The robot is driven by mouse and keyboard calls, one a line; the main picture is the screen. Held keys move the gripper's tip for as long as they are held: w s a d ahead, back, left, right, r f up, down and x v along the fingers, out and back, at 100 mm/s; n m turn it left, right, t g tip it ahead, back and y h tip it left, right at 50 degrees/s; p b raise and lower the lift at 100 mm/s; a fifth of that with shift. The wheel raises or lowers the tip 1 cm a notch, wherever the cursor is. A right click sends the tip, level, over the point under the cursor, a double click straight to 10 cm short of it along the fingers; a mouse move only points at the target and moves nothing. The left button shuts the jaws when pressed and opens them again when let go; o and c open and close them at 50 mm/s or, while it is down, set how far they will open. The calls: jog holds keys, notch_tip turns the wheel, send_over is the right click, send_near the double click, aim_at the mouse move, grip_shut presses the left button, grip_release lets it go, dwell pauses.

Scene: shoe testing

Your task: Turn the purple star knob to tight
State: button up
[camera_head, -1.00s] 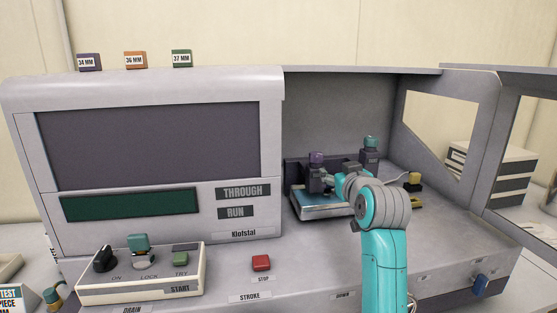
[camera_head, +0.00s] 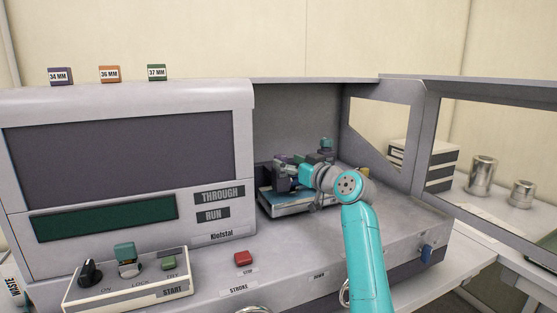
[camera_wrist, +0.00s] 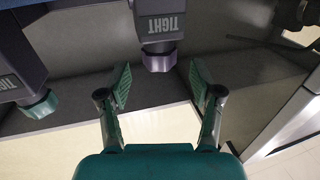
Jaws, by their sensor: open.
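The purple star knob (camera_wrist: 160,62) sits on the end of a dark post (camera_wrist: 160,25) labelled TIGHT in the wrist view. My gripper (camera_wrist: 158,84) is open, with one finger on each side of the knob's line. The fingertips are close to the knob, and no contact shows. In the head view only a bit of the purple knob (camera_head: 281,159) shows, as my gripper (camera_head: 284,168) partly hides it. A second post with a teal knob (camera_wrist: 42,104) stands to the left in the wrist view; the teal knob (camera_head: 326,143) also shows in the head view.
The posts stand in an open machine bay with a raised tray (camera_head: 290,206) at its front. A control box (camera_head: 130,288) and a red stop button (camera_head: 242,258) are at the left. An open door panel (camera_head: 500,165) is at the right.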

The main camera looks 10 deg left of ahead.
aim_at(285, 160)
jog(key=shift+x, duration=2.25)
jog(key=shift+c, duration=0.2)
jog(key=c, duration=1.1)
